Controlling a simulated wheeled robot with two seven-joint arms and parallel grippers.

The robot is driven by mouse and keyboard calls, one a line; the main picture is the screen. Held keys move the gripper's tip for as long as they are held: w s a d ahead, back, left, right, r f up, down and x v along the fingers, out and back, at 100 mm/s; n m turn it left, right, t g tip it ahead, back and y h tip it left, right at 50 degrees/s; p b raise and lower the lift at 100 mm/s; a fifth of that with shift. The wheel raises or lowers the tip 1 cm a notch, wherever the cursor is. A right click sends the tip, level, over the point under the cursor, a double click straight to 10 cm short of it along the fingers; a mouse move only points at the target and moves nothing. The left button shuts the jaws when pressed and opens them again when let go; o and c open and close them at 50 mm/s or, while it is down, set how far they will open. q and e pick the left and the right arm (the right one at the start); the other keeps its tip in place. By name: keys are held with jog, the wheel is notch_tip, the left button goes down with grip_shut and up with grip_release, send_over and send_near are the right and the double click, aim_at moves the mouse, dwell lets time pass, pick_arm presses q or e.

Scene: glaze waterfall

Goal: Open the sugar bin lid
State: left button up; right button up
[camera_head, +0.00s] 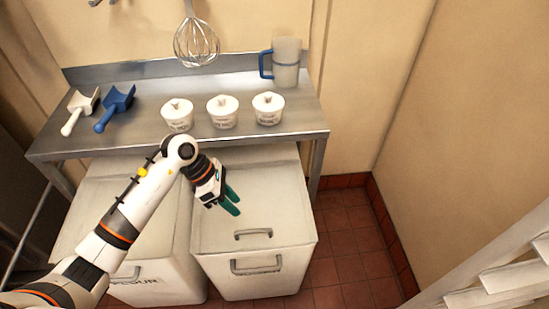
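Two white bins stand side by side under the steel table. The right bin (290,281) has a closed pale lid (285,208) with a grey handle (253,233) near its front edge. A second grey handle (256,266) is on its front, over a label too small to read. The left bin (160,290) has a label partly hidden by my arm; its visible end looks like "OUR". My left gripper (232,203), with teal fingers, is above the right bin's lid, behind and left of the lid handle. Its finger gap is unclear. My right gripper is out of view.
The steel table (145,122) overhangs the bins' rear. It holds three white lidded tubs (222,112), a blue-handled jug (287,62), a white scoop (78,112) and a blue scoop (116,107). A whisk (196,43) hangs above. Red tile floor (350,245) is clear at right.

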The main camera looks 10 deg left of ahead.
pick_arm(q)
jog(key=w+d+r+n+t+h, duration=0.1)
jog(key=d+r+n+t+h, duration=0.4)
jog(key=r, duration=0.3)
jog(key=w+d+r+n+t+h, duration=0.1)
jog(key=d+r+n+t+h, duration=0.4)
jog(key=r+n+t, duration=0.1)
jog(key=shift+d+r, duration=0.3)
jog(key=shift+r, duration=0.6)
jog(key=shift+n, duration=0.3)
